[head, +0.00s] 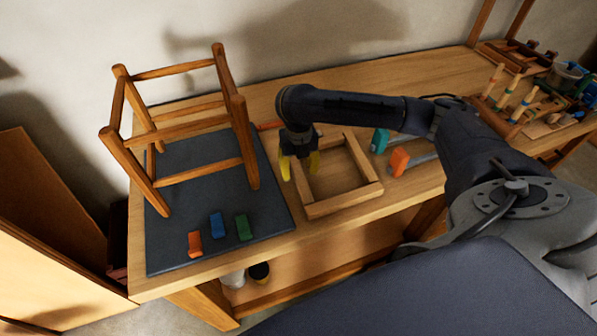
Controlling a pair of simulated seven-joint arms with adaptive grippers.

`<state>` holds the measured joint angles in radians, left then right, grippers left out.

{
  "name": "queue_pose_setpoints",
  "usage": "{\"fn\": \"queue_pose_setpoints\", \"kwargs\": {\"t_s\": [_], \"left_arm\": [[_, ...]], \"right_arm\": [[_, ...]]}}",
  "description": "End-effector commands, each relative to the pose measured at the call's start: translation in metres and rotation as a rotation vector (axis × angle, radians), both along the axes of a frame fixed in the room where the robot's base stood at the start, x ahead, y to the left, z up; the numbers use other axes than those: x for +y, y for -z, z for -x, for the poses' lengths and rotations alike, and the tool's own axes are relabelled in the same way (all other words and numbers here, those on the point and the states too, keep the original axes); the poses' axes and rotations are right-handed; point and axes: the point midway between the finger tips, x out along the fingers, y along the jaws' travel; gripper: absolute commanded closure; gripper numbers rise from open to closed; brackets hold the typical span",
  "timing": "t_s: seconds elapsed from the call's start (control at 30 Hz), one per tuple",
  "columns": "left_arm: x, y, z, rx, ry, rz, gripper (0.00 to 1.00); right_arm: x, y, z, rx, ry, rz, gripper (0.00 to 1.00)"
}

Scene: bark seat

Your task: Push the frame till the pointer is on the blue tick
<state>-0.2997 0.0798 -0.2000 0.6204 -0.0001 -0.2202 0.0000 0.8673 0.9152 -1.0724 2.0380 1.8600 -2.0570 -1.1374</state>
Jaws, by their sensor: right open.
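A wooden stool frame (185,130) of round legs and rails stands on a dark mat (175,250) at the left of the bench. An orange block (195,243), a blue block (217,224) and a green block (243,227) sit in a row on the mat's front part. I cannot make out a pointer or a blue tick mark. My right gripper (300,167) points down with its yellow fingers apart and empty, right of the stool frame and over the left side of a square wooden frame (345,202). I cannot tell whether it touches that frame. My left gripper is out of view.
Right of the square frame lie a teal-headed tool (380,140) and an orange-headed tool (399,161). A peg rack (505,105) and other items crowd the bench's far right. The wall runs behind the bench.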

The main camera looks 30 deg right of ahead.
Motion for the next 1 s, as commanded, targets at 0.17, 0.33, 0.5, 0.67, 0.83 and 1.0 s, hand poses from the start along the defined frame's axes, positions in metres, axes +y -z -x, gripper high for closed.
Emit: {"fn": "queue_pose_setpoints", "kwargs": {"t_s": [0.17,0.33,0.5,0.67,0.83,1.0], "left_arm": [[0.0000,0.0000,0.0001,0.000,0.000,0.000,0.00],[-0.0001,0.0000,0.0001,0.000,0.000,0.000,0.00],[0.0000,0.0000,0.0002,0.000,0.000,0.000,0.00],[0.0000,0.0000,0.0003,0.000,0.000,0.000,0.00],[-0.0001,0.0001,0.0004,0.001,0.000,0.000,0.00],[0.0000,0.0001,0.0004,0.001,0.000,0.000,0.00]], "right_arm": [[0.0000,0.0105,0.0006,0.001,0.000,0.001,0.51],[-0.0001,0.0136,0.0002,0.000,0.000,0.001,0.51],[-0.0001,0.0137,0.0002,0.000,0.000,0.001,0.51],[-0.0001,0.0136,0.0002,0.000,0.000,0.001,0.56],[-0.0001,0.0136,0.0002,0.000,0.000,0.001,0.75],[-0.0001,0.0136,0.0003,0.000,0.000,0.001,0.95]]}}
